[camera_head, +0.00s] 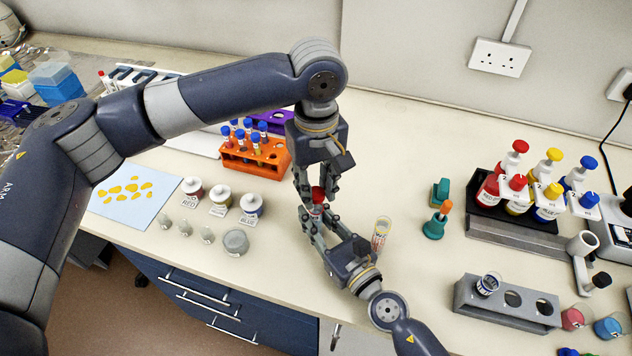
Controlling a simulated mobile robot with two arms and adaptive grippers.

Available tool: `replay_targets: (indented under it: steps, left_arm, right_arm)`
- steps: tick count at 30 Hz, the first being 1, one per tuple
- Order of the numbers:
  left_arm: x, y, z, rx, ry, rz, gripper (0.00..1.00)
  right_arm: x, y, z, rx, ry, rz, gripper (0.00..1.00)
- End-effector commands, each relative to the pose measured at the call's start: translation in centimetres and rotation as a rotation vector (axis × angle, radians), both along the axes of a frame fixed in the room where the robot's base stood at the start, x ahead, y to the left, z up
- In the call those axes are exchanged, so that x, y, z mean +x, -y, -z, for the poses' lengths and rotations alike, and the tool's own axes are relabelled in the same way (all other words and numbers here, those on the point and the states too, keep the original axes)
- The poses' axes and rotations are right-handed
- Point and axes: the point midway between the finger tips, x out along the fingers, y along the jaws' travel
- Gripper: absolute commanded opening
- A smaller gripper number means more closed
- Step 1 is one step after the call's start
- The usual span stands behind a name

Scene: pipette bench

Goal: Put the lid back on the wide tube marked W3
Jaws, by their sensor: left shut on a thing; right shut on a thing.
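A red lid (318,195) sits between my two grippers near the middle of the bench. My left gripper (317,190) comes down from above and is shut on the red lid. My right gripper (315,214) reaches in from the lower right and is shut on a tube (316,211) with a pale label, directly below the lid. The lid and the tube look lined up and close together; whether they touch or the lid is seated cannot be told. The fingers hide much of both, and no W3 mark is readable.
An orange rack (262,168) of blue-capped tubes stands behind to the left. A clear container (381,232) stands right of my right gripper. A grey rack (470,300) with one wide tube (488,283) and empty holes is at the right. Small labelled jars (219,205) stand left.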

Motion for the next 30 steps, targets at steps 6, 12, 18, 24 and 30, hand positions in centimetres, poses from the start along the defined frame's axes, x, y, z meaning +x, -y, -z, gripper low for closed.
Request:
replay_targets:
  steps: [6, 12, 18, 24, 30]
  left_arm:
    - [0.0, 0.0, 0.0, 0.0, 0.0, 0.0, 0.2]
    - [0.0, 0.0, 0.8, -0.001, -0.002, 0.0, 0.2]
    - [0.0, 0.0, 1.8, -0.002, 0.0, 0.001, 0.2]
    - [0.0, 0.0, 1.8, -0.002, 0.001, 0.001, 0.2]
    - [0.0, 0.0, 1.7, -0.002, 0.001, 0.001, 0.2]
  right_arm:
    - [0.0, 0.0, 0.0, 0.0, 0.0, 0.0, 0.0]
    - [0.0, 0.0, 0.0, 0.0, 0.0, 0.0, 0.0]
    - [0.0, 0.0, 0.0, 0.0, 0.0, 0.0, 0.0]
    - [0.0, 0.0, 0.0, 0.0, 0.0, 0.0, 0.0]
    - [0.0, 0.0, 0.0, 0.0, 0.0, 0.0, 0.0]
